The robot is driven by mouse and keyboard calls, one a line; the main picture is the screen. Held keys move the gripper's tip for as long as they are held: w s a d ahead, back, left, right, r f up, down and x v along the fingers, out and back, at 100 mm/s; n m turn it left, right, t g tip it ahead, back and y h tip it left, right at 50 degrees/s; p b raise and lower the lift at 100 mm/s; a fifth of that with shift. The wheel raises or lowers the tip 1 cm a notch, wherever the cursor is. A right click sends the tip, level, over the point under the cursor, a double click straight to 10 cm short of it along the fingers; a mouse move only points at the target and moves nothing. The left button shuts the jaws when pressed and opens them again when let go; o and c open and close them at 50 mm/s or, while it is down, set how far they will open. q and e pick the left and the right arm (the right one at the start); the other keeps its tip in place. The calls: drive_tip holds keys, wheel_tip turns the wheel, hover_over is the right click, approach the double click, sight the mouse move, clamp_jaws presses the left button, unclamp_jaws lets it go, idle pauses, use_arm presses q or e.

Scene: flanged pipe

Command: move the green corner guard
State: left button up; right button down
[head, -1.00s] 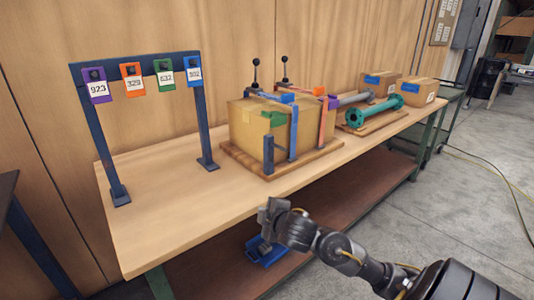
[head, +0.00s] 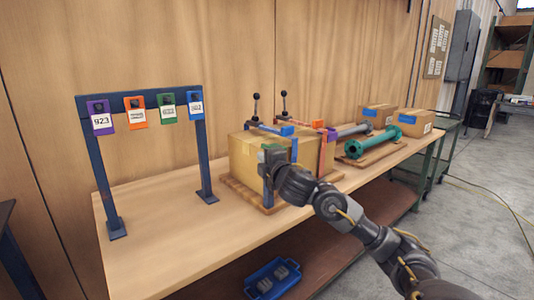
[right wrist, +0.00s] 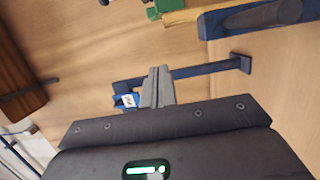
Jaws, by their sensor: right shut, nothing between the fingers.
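The green corner guard (right wrist: 168,6) shows at the top edge of the right wrist view, on the edge of the cardboard box (head: 243,152). In the head view my right gripper stands in front of that box corner and mostly hides the guard. My right gripper (head: 268,160) is shut and empty, in front of the box's near side. Its closed fingers (right wrist: 158,86) show in the right wrist view, apart from the guard. My left gripper is not in view.
A dark blue post (right wrist: 258,18) stands close to the guard. Two levers (head: 256,104) rise behind the box. A rack with several numbered tags (head: 140,99) stands left; the bench (head: 165,235) before it is clear. A green flanged pipe (head: 372,142) lies right. A blue bin (head: 262,285) sits below.

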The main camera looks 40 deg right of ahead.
drive_tip(key=w+d, duration=0.4)
drive_tip(key=shift+w+d+p, duration=0.1)
drive_tip(key=shift+d+p, duration=0.2)
drive_tip(key=shift+d, duration=0.1)
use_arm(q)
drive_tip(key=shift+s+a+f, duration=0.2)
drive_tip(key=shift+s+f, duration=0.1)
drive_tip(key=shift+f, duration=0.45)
use_arm(e)
drive_tip(key=shift+w+d, duration=0.1)
drive_tip(key=shift+d, duration=0.1)
